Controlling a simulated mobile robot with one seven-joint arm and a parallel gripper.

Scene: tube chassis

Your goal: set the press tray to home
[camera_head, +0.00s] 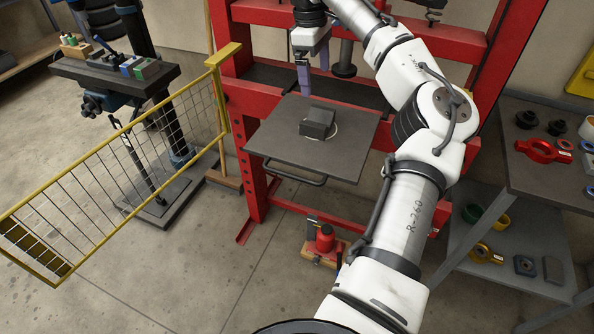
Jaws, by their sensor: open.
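The press tray (282,130) is a flat dark grey plate in front of the red press frame (253,184). It has a bar handle (288,174) along its near edge. A small dark block (317,122) with a light ring or loop around its base sits on the tray. My gripper (304,84) points down above the back part of the tray, behind the block. Its fingers look empty and apart from the handle.
A yellow mesh guard (110,185) stands open at the left, beside a drill-press table (115,75). A red jack (325,240) sits low under the tray. The floor in front is clear.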

